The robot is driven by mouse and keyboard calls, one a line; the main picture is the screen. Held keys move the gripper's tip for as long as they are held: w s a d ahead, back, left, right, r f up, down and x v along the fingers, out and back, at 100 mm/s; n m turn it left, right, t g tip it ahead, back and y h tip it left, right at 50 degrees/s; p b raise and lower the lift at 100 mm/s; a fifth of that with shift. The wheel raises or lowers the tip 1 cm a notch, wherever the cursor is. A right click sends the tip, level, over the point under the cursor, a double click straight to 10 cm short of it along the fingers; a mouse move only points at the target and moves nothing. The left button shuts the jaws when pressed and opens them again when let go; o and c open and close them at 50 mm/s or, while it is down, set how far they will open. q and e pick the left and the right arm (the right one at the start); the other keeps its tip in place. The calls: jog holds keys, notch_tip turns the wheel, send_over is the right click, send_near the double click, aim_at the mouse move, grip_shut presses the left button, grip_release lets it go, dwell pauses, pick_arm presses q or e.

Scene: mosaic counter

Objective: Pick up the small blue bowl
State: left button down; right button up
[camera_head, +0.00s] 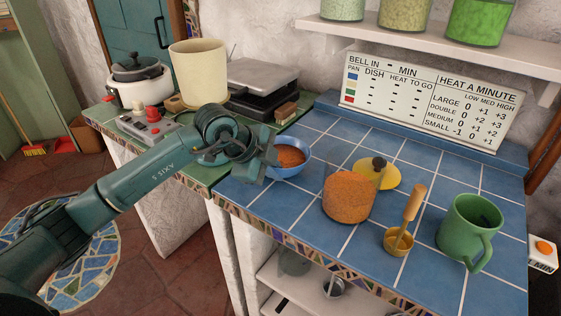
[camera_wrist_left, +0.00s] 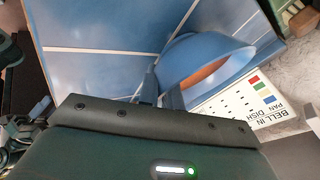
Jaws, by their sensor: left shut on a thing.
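The small blue bowl (camera_head: 300,163) with orange-brown contents is at the left part of the blue tiled counter in the head view. It also shows in the left wrist view (camera_wrist_left: 203,52), tilted in that picture, right at my fingers. My left gripper (camera_head: 268,163) reaches in from the left and is shut on the bowl's near-left rim. In the left wrist view the fingers (camera_wrist_left: 160,92) meet at the bowl's wall. Whether the bowl touches the counter I cannot tell. My right gripper is in neither view.
On the blue tiled counter (camera_head: 300,220) stand an orange-brown round block (camera_head: 348,196), a yellow lid (camera_head: 380,178), a small gold cup (camera_head: 398,243) with a wooden handle and a green mug (camera_head: 470,230). A sign (camera_head: 425,100) stands behind. A cream pot (camera_head: 199,72) and black grill (camera_head: 262,85) are at left.

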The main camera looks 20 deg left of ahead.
pick_arm(q)
notch_tip(320, 180, up, 10)
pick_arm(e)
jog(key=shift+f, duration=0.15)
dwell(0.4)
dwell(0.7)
